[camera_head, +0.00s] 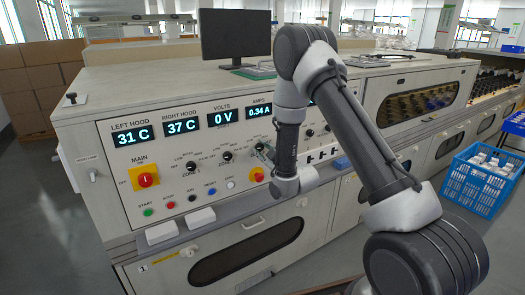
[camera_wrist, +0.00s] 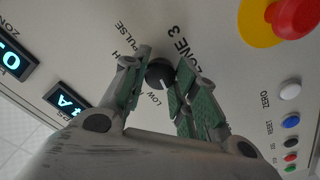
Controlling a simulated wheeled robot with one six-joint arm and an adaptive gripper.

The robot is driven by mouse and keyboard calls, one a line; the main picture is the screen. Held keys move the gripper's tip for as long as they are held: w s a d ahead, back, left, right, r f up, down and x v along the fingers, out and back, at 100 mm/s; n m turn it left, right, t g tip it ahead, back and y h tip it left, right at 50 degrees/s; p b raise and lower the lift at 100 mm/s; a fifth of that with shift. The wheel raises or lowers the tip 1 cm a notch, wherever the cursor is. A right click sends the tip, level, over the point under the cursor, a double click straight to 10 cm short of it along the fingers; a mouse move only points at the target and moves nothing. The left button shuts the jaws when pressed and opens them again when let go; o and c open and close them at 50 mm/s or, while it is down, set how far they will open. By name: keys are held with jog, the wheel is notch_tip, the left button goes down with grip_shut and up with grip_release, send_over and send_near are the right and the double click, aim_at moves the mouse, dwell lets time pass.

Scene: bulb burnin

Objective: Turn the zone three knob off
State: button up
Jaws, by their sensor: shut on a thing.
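The black zone three knob (camera_wrist: 160,75) shows in the wrist view beside the "ZONE 3" label on the pale panel. A short white mark on it lies on the side toward the "LOW" print. The "PULSE" print is on the other side, and part of the lettering is covered by a finger. My gripper (camera_wrist: 165,68) is shut on the knob, with one green-padded finger on each side. In the head view my gripper (camera_head: 264,152) is at the panel, mostly behind my arm, and the knob cannot be made out there.
Two more black knobs (camera_head: 227,157) sit to the left on the panel. A yellow and red main switch (camera_head: 147,180) is farther left. A red stop button on yellow (camera_wrist: 281,18) is close to the gripper. Coloured buttons (camera_head: 191,198) line the lower panel. A blue crate (camera_head: 482,180) stands right.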

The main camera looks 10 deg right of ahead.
jog(key=o, duration=1)
jog(key=shift+s, duration=0.15)
jog(key=v, duration=0.7)
jog(key=shift+s, duration=0.1)
